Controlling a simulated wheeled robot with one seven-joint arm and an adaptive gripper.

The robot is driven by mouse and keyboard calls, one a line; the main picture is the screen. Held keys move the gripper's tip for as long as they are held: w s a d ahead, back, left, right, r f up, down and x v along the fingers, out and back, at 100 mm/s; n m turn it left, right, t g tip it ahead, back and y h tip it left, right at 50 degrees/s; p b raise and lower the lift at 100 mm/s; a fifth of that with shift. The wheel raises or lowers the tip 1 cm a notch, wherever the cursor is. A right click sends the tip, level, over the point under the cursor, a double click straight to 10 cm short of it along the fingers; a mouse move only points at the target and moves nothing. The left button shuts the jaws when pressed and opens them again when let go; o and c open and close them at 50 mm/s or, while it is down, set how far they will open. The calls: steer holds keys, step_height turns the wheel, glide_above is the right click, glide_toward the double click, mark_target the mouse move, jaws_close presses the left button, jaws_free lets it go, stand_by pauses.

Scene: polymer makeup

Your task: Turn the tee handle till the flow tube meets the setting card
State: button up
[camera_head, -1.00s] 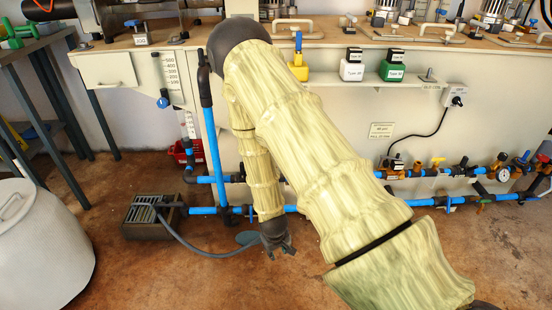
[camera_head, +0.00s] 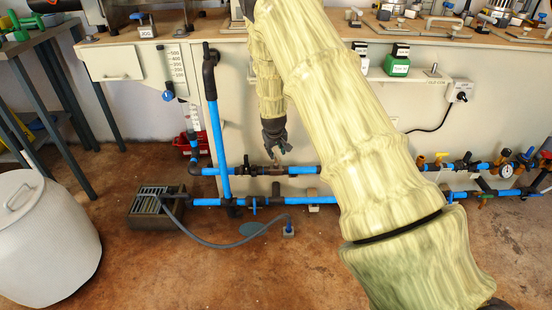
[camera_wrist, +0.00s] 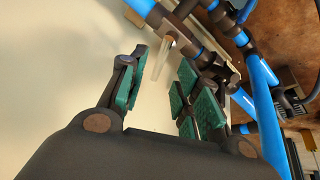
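The tee handle appears to be a pale bar (camera_wrist: 162,58) on a dark valve, ahead of my gripper's fingertips in the wrist view. In the head view that valve (camera_head: 258,170) sits on the upper blue pipe, just below my gripper (camera_head: 277,142). My gripper (camera_wrist: 160,85) is open and empty, its green pads apart, with the bar beyond the gap; contact does not show. The flow tube's numbered scale (camera_head: 177,65) is on the white panel at the left. The tube's level is too small to read. The setting card (camera_head: 146,31), seemingly marked 300, stands on the bench top.
A vertical blue pipe (camera_head: 217,145) rises left of the valve. A blue knob (camera_head: 168,96) is below the scale. A lower blue pipe (camera_head: 300,200) and a grey hose (camera_head: 205,243) lie near the floor. A white bin (camera_head: 45,235) stands at far left.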

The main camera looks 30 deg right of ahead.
mark_target(276, 155)
steer(key=b+x, duration=0.1)
steer(key=x, duration=0.4)
steer(key=shift+w+f+b, duration=0.1)
steer(key=shift+f+b, duration=0.2)
steer(key=shift+f, duration=0.05)
jaws_close()
